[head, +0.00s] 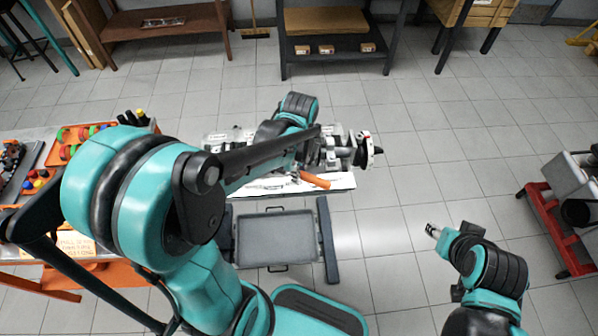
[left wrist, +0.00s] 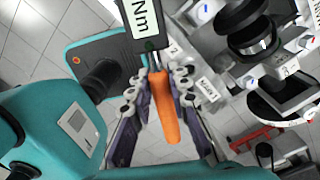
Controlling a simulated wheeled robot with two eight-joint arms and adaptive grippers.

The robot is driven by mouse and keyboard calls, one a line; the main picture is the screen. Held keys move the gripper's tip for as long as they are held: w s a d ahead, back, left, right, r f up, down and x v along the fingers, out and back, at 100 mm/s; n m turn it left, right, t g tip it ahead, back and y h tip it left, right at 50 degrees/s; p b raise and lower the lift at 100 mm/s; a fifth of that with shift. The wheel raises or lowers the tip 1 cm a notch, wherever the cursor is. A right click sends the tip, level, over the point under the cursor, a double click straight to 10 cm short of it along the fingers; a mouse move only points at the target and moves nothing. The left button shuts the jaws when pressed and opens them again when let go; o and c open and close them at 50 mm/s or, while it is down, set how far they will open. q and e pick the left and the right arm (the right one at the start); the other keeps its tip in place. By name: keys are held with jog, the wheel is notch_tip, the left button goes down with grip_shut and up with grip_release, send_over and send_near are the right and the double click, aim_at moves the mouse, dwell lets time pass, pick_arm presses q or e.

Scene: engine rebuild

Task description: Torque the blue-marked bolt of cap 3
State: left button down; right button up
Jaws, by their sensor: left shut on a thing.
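In the left wrist view my left gripper (left wrist: 158,85) is shut on the orange handle of a torque wrench (left wrist: 170,110). The wrench's dark and white head part reads "Nm". In the head view its orange handle (head: 314,180) shows at the front of the engine block (head: 342,152). My left arm covers much of the block there. In the left wrist view the crankshaft and caps (left wrist: 250,40) lie right of the wrench, with small white labels. Small blue marks show there; which bolt of cap 3 they belong to I cannot tell. My right gripper (head: 433,230) is away at the right; its jaws are too small to judge.
A grey tray (head: 272,238) lies in front of the engine stand. A bench (head: 60,135) with coloured parts stands at the left. A red cart (head: 545,215) stands at the right. The floor between the engine and the cart is clear.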

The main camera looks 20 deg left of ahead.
pick_arm(q)
jog(key=shift+s+a+m, duration=0.15)
jog(key=shift+s+m, duration=0.85)
jog(key=shift+s, duration=0.4)
dwell(2.8)
jog(key=shift+s+a+m+p, duration=0.25)
jog(key=shift+s+m, duration=0.2)
jog(key=shift+s, duration=0.15)
jog(key=shift+s+a+m+p, duration=0.1)
jog(key=shift+s+m+p, duration=0.15)
jog(key=shift+s+m, duration=0.25)
dwell(2.7)
